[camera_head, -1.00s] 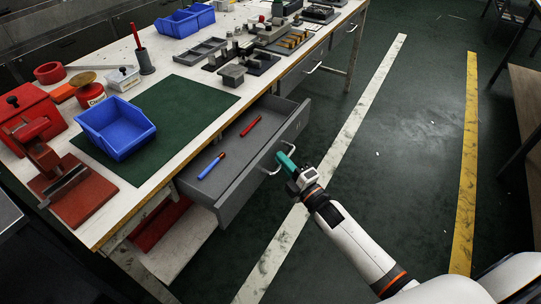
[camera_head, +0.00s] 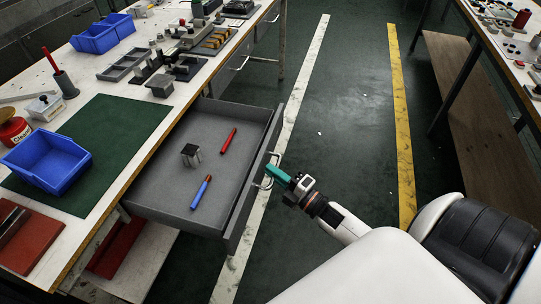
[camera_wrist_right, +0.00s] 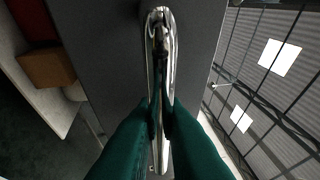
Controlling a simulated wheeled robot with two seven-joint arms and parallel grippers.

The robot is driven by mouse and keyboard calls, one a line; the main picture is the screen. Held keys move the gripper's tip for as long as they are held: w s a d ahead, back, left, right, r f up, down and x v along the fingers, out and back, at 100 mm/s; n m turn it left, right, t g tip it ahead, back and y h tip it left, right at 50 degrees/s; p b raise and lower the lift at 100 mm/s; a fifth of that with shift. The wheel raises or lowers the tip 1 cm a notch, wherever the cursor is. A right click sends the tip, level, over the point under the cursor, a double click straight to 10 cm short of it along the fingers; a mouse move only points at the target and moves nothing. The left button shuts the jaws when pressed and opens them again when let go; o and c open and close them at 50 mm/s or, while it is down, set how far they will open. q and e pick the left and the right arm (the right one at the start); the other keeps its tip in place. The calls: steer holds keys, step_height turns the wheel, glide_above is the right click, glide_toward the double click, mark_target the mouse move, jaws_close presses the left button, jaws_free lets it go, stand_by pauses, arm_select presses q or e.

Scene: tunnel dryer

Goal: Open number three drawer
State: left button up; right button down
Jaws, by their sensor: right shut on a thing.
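The grey drawer (camera_head: 165,200) under the workbench is pulled well out in the head view. A red marker (camera_head: 229,139), a blue marker with a red end (camera_head: 202,192) and a small grey metal part (camera_head: 190,154) lie in it. My right gripper (camera_head: 273,173) is at the drawer's front, shut on the metal handle (camera_head: 263,180). In the right wrist view, its green fingers (camera_wrist_right: 160,125) close on either side of the chrome handle (camera_wrist_right: 158,50). No number is readable on the drawer. My left gripper is not in view.
The workbench holds a green mat (camera_head: 108,140), a blue bin (camera_head: 47,163) and several metal parts. Another handle (camera_head: 240,63) shows farther along the bench. A second bench (camera_head: 480,110) stands at the right. Floor between the benches is clear.

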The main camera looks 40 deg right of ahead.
steer(key=c, duration=1.8)
jaws_free()
steer(key=shift+o, duration=0.2)
steer(key=shift+s, duration=0.1)
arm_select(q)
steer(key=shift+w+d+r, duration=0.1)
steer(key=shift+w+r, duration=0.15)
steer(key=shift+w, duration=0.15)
arm_select(e)
steer(key=v, duration=1.2)
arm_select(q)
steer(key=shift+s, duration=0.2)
